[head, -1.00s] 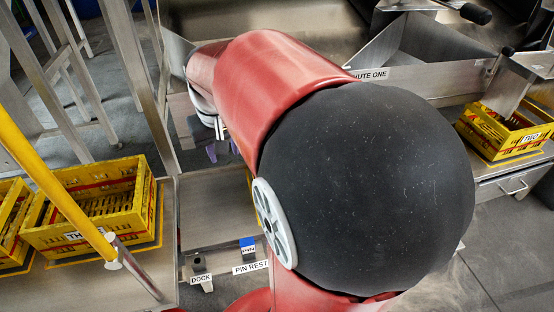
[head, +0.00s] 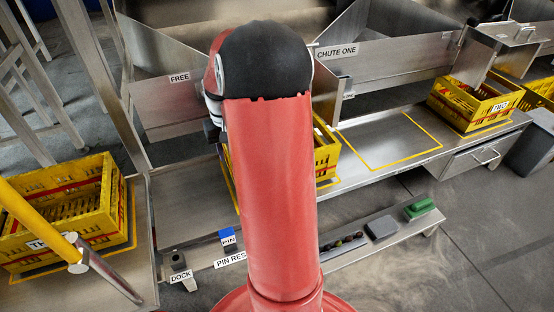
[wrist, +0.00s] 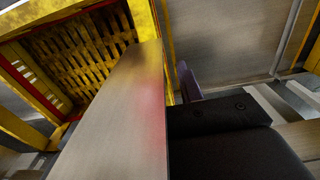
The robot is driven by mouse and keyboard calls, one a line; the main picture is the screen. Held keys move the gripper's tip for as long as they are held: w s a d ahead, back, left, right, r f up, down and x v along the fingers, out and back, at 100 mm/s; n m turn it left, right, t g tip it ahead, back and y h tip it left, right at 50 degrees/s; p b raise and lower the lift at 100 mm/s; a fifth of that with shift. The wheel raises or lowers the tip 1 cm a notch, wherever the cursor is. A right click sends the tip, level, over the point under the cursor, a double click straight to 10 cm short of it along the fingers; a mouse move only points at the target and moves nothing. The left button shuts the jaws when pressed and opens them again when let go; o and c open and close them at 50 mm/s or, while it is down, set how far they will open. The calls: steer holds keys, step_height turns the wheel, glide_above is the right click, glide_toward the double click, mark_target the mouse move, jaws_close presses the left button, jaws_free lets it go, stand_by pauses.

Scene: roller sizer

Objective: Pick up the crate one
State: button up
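A yellow crate (head: 325,155) stands on the bench mostly behind my red arm in the head view. No label shows on it, so I cannot read whether it is crate one. In the wrist view a yellow crate with a slatted floor (wrist: 85,60) fills the upper left, tilted in the picture. My gripper (wrist: 188,82) shows there only as a purple finger and a black body, to the right of the crate. A grey metal plate crosses in front and hides part of the crate. Whether the fingers are open or shut is hidden. The head view hides the gripper behind the arm.
A crate marked TWO (head: 470,103) stands on the right bench, and one marked TH... (head: 65,215) at the left. An empty yellow outlined spot (head: 395,143) lies right of the middle crate. Chute walls (head: 390,60) rise behind. A low shelf (head: 350,250) holds small items.

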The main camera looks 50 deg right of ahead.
steer(key=shift+f, duration=0.7)
jaws_close()
steer(key=shift+w+r, duration=0.1)
steer(key=shift+r, duration=0.05)
